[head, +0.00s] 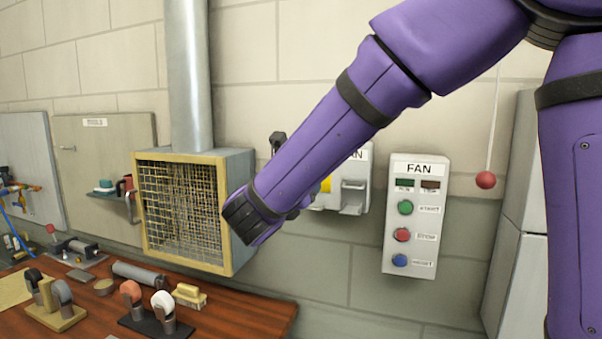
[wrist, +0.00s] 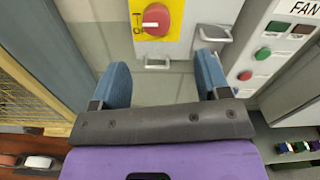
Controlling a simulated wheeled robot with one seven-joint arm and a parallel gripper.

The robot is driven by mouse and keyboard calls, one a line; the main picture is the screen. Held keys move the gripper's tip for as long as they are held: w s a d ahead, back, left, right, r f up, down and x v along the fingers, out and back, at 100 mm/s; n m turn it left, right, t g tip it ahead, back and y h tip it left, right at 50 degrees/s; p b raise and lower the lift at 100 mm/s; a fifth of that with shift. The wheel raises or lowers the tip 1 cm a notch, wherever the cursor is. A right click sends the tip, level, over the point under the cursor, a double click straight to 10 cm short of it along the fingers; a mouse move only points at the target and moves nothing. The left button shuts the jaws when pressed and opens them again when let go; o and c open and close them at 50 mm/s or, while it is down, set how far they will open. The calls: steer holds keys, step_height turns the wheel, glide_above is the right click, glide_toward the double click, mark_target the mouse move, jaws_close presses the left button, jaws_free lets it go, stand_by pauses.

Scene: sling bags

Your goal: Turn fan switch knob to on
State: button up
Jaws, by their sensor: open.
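The fan switch knob (wrist: 155,19) is a round red knob on a yellow plate (wrist: 176,30) with partly cut-off lettering, at the top of the wrist view. In the head view only a sliver of the yellow plate (head: 326,185) shows on a grey switch box (head: 357,176), and my arm hides the knob. My gripper (wrist: 162,68) is open and empty. Its two blue fingers are spread wide, one on each side below the knob in the wrist view, apart from it. In the head view my arm mostly hides the gripper.
A FAN button panel (head: 415,215) with green, red and blue buttons is right of the switch box. A mesh-fronted box with a yellow frame (head: 139,205) stands at left under a duct. A wooden bench (head: 262,312) holds tools. A red ball (head: 486,180) hangs on a cord.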

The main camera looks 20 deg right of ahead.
steer(key=x, duration=1)
steer(key=shift+w+a+r, duration=0.1)
steer(key=shift+w, duration=0.4)
steer(key=c, duration=0.9)
